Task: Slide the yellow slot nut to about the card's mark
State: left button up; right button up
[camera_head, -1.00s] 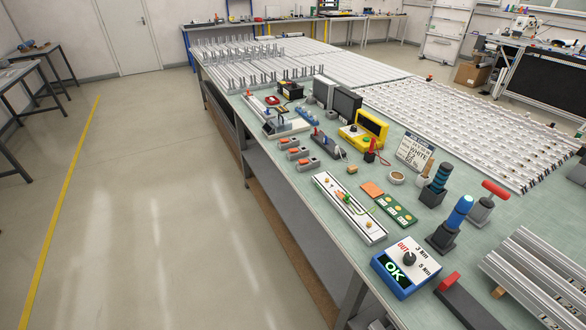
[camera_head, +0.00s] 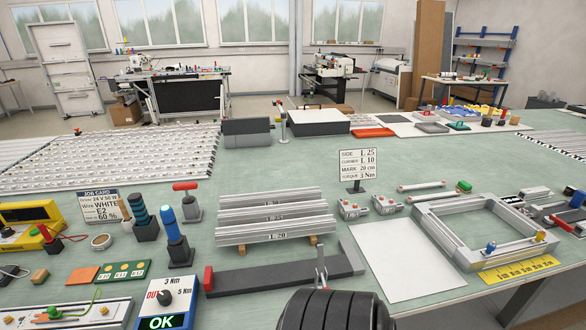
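A small yellow piece (camera_head: 541,236), which looks like the slot nut, sits on the front rail of the aluminium profile frame (camera_head: 455,240) at the right, near its front right corner. A blue piece (camera_head: 491,248) stands on the same rail further left. A yellow scale strip (camera_head: 518,270) lies along the front of this rail; its numbers are too small to read. The card (camera_head: 359,163) stands behind, left of the frame, and reads "MARK 20 cm", with side, corner and torque lines. Neither of my grippers can be made out.
A white sheet (camera_head: 405,262) lies left of the frame. Stacked profiles (camera_head: 275,215), a dark bar (camera_head: 285,275) with a red end and a torque box (camera_head: 163,300) are further left. A dark ribbed part (camera_head: 335,312) fills the bottom centre. Loose parts crowd the frame's right side.

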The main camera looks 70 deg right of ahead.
aim_at(541, 236)
jog(key=k+z, duration=0.1)
jog(key=z, duration=4)
